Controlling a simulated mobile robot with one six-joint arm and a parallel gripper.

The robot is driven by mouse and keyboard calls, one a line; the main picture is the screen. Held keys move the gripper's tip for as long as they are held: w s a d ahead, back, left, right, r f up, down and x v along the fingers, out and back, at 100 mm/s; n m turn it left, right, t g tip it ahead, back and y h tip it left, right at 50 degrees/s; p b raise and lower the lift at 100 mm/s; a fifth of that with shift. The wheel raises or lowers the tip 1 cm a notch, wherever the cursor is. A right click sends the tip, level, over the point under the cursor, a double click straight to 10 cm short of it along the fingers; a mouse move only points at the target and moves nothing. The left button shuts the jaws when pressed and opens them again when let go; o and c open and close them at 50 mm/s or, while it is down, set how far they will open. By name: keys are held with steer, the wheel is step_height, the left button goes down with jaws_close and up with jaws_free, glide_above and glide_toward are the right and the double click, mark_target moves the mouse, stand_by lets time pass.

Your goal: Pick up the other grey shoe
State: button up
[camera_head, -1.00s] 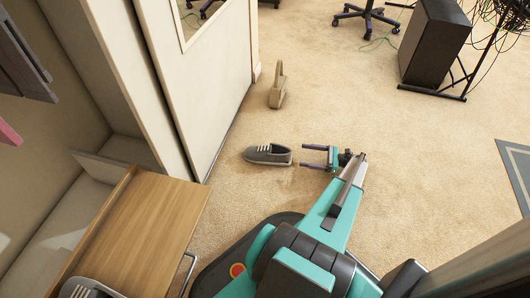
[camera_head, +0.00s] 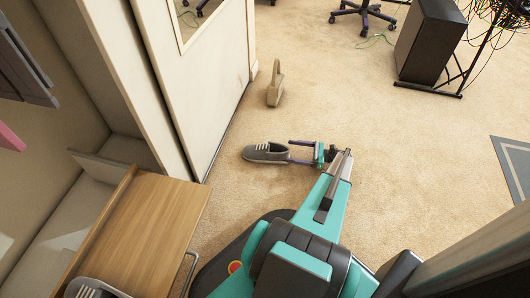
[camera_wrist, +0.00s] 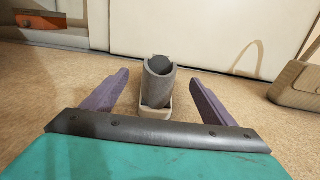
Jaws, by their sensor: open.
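A grey shoe (camera_head: 265,152) with pale laces and a light sole lies on the carpet in the head view, its toe to the left. My gripper (camera_head: 290,152) is at its heel end, with its two purple fingers pointing left. In the wrist view the shoe (camera_wrist: 157,82) stands heel-first between the open fingers of my gripper (camera_wrist: 160,85), with a gap on each side. Another grey shoe (camera_head: 88,290) is partly seen at the bottom left by the wooden-topped unit, cut off by the frame.
A white cabinet wall (camera_head: 185,80) runs along the left of the shoe. A beige bag-like object (camera_head: 274,88) stands beyond it; it also shows in the wrist view (camera_wrist: 296,88). A wooden-topped unit (camera_head: 150,215) is at lower left. Open carpet (camera_head: 400,165) lies to the right.

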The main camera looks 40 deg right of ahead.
mark_target(276, 150)
steer(key=shift+p+x, duration=0.4)
steer(key=shift+x, duration=1.3)
steer(key=shift+f+b+x, duration=0.2)
steer(key=shift+b+x, duration=0.35)
steer(key=shift+x, duration=0.2)
steer(key=shift+f+b+x, duration=0.15)
steer(key=shift+b+x, duration=0.35)
steer(key=shift+x, duration=0.25)
steer(key=shift+b+x, duration=0.35)
steer(key=shift+x, duration=0.75)
steer(key=shift+r, duration=0.15)
steer(key=shift+c, duration=0.2)
steer(key=c, duration=1.3)
steer(key=shift+s, duration=0.1)
